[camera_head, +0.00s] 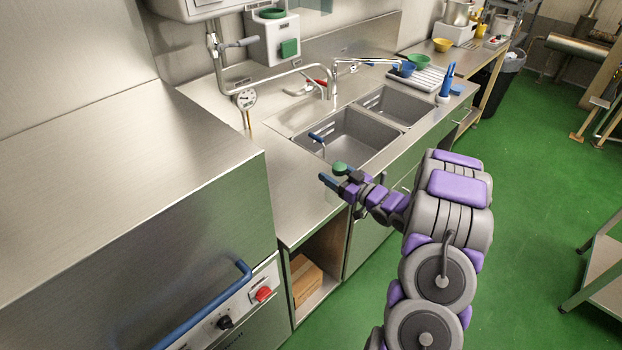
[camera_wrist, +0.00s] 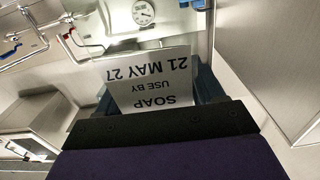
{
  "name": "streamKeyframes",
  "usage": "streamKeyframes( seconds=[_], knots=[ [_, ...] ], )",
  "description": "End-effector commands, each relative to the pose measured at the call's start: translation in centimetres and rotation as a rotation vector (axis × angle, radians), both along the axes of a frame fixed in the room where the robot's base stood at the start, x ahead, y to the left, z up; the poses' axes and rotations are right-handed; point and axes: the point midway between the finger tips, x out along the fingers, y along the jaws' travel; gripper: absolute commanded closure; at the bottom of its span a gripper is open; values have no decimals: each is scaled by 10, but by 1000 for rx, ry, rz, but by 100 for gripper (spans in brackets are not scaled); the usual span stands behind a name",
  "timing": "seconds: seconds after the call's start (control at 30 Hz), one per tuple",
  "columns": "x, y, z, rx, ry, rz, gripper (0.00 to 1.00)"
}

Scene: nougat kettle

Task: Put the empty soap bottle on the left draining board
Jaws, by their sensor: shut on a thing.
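My gripper (camera_head: 335,182) is shut on the soap bottle, with blue fingers on either side. In the wrist view, the bottle's white label (camera_wrist: 150,82) appears upside down between the fingers and reads SOAP, USE BY 21 MAY 27. In the head view, a green top (camera_head: 340,168), seemingly the bottle's, shows above the fingers; the body is mostly hidden. I cannot tell whether it is empty. The left draining board (camera_head: 285,200) is the bare steel top left of the sinks. The gripper appears over its front edge, near the sink's front left corner; the height gap is unclear.
Two sink basins (camera_head: 350,135) lie right of the board, with a tap (camera_head: 334,80) behind. A pressure gauge (camera_head: 246,99) stands at the board's back. A large steel machine (camera_head: 130,170) borders its left. A white ribbed rack (camera_head: 428,79) stands beyond the basins.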

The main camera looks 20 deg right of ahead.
Motion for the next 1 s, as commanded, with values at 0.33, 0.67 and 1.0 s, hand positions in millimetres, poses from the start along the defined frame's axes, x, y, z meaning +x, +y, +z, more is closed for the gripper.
streamKeyframes(
  seconds=[0.33, 0.67, 1.0],
  knots=[
    [52, 44, -5, -5, -3, 3, 62],
    [58, 45, -24, 1, -1, -1, 62],
    [58, 48, -42, -1, 1, 1, 62]
  ],
)
